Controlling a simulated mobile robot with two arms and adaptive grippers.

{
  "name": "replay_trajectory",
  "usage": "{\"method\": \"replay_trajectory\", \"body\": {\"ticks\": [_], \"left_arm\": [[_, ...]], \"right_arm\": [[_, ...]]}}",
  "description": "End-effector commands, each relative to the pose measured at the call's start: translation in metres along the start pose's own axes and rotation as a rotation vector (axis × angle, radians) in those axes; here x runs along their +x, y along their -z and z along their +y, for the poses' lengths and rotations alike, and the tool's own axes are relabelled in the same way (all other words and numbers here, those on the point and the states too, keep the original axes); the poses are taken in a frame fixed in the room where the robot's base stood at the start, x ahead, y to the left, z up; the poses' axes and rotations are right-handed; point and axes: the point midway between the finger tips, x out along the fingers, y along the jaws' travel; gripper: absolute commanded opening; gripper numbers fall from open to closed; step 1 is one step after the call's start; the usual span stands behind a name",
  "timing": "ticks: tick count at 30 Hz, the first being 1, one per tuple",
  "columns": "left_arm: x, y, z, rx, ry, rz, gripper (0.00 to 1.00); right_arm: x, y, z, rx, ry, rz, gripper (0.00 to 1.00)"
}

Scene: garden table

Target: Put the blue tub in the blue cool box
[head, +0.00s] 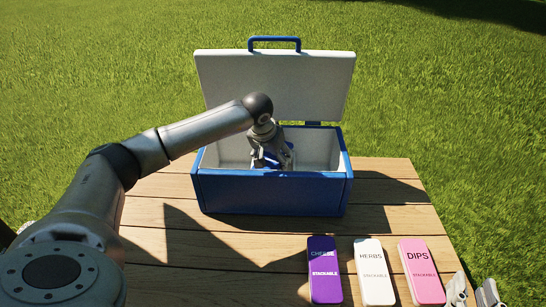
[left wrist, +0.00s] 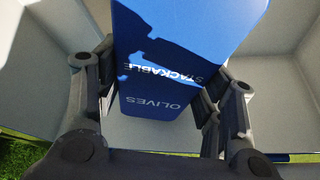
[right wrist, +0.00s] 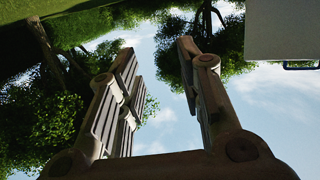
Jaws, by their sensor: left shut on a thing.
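The blue cool box (head: 270,193) stands on the table with its white lid (head: 274,88) raised at the back. My left gripper (head: 271,160) reaches down into the box's opening. In the left wrist view my left gripper (left wrist: 160,95) is shut on the blue tub (left wrist: 185,50), which is marked OLIVES and STACKABLE. The tub is within the box's pale inner walls; I cannot tell whether it touches the floor. In the head view only a little blue of the tub shows beside the fingers. My right gripper (right wrist: 155,85) is open and empty, at the head view's lower right corner (head: 474,292).
A purple CHEESE tub (head: 324,270), a white HERBS tub (head: 374,272) and a pink DIPS tub (head: 421,271) lie in a row at the table's front right. The wooden table (head: 160,215) is bare left of them. Grass surrounds it.

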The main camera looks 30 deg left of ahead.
Motion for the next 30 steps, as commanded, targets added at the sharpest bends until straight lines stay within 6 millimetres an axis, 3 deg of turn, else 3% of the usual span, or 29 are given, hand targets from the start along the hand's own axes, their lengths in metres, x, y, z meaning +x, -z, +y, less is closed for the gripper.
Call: {"method": "replay_trajectory", "body": {"ticks": [7, 8, 12, 25, 30], "left_arm": [[0.001, 0.0, 0.0, -0.001, 0.0, 0.002, 0.23], [0.002, -0.001, 0.0, 0.0, 0.0, 0.0, 0.65], [0.002, -0.001, 0.0, 0.0, 0.0, 0.0, 0.83], [0.0, 0.0, 0.0, 0.0, 0.0, 0.0, 0.84], [-0.01, 0.004, 0.0, -0.001, 0.0, 0.0, 0.84]], "right_arm": [[0.002, 0.01, -0.002, 0.0, 0.004, 0.039, 0.34], [0.003, 0.01, -0.002, 0.0, 0.004, 0.04, 0.34], [0.003, 0.01, -0.001, 0.0, 0.004, 0.038, 0.34], [0.001, 0.003, 0.0, 0.0, 0.0, 0.012, 0.34], [-0.004, -0.018, 0.004, -0.002, -0.008, -0.103, 0.34]]}}
